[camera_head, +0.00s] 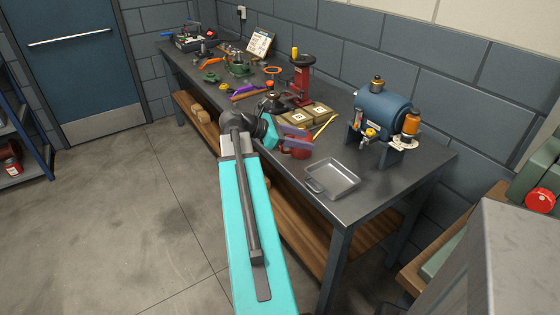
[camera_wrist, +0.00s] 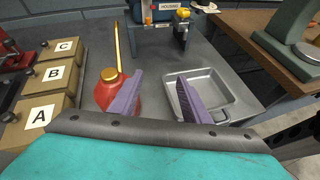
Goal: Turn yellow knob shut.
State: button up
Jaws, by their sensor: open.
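The yellow knob (camera_head: 370,133) sits low on the front of a blue rounded housing (camera_head: 382,112) at the right end of the bench. In the wrist view the yellow knob (camera_wrist: 183,14) shows at the top edge, on a valve below the partly cut-off housing (camera_wrist: 157,10). My gripper (camera_head: 298,133), with purple fingers, is over the bench's front side, left of the knob and apart from it. In the wrist view my gripper (camera_wrist: 161,82) is open, with nothing between its fingers. The knob's exact turn angle is too small to tell.
A red oil can (camera_wrist: 115,92) with a long yellow spout stands close to my left finger. A grey metal tray (camera_head: 334,178) lies at the bench's front right. Boxes marked A, B and C (camera_wrist: 50,80) stand left. An orange jar (camera_head: 411,122) hangs on the housing's right.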

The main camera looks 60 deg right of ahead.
jog(key=shift+t, duration=0.6)
jog(key=shift+w+a+f, duration=0.7)
jog(key=shift+w+f, duration=0.35)
jog(key=shift+f, duration=0.3)
jog(key=shift+w+a+f, duration=0.65)
jog(key=shift+w+f, duration=0.4)
jog(key=shift+f, duration=0.35)
jog(key=shift+w+a+f, duration=0.7)
jog(key=shift+w+f, duration=0.35)
jog(key=shift+f, duration=0.3)
